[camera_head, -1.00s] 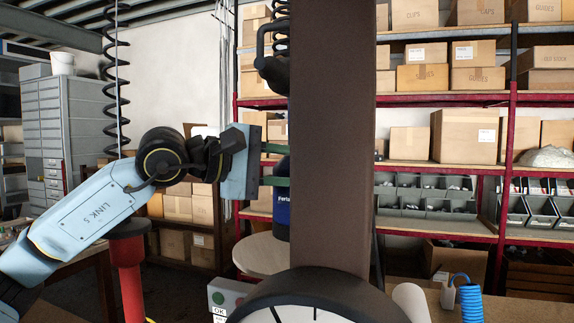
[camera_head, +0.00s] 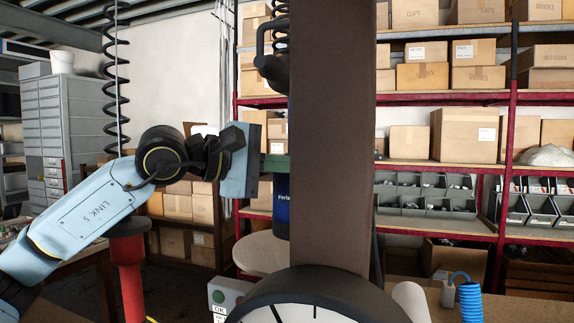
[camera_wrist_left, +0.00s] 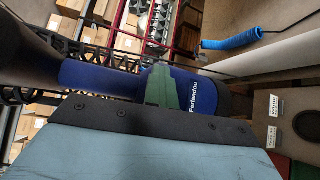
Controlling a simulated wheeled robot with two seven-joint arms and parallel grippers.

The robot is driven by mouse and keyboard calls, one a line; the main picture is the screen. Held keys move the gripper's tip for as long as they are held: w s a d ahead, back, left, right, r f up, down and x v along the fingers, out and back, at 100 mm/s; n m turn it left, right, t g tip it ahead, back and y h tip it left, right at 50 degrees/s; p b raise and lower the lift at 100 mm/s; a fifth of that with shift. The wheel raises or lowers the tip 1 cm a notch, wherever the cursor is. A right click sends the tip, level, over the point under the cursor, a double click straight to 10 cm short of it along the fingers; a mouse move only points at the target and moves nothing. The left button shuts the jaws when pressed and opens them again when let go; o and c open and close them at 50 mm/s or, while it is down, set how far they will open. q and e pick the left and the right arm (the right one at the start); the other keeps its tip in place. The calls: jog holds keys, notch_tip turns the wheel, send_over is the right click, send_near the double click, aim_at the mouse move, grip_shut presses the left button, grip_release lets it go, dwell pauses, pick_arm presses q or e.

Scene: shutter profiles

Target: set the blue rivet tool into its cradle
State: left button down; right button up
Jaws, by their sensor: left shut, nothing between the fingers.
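The blue rivet tool (camera_head: 282,213) stands or hangs upright, partly hidden behind a wide brown post. White lettering shows on its blue body in the left wrist view (camera_wrist_left: 207,97). My left gripper (camera_head: 276,163) comes in from the left at the tool's height. Its green fingers are shut together with nothing between them, and their far ends are hidden by the post. In the left wrist view the green fingers (camera_wrist_left: 174,89) lie across the front of the blue body; I cannot tell whether they touch it. I cannot make out the cradle. My right gripper is not in view.
The brown post (camera_head: 332,140) fills the middle of the view, with a round dial (camera_head: 305,312) at its foot. A pale round top (camera_head: 262,254) and a box with a green button (camera_head: 222,297) stand below the gripper. A coiled blue hose (camera_head: 470,302) is at the right.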

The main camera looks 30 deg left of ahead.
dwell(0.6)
pick_arm(q)
jog(key=c, duration=1.5)
grip_release()
jog(key=shift+o, duration=0.2)
jog(key=b+v, duration=0.6)
jog(key=v, duration=0.7)
jog(key=shift+s, duration=0.2)
jog(key=shift+a, duration=0.1)
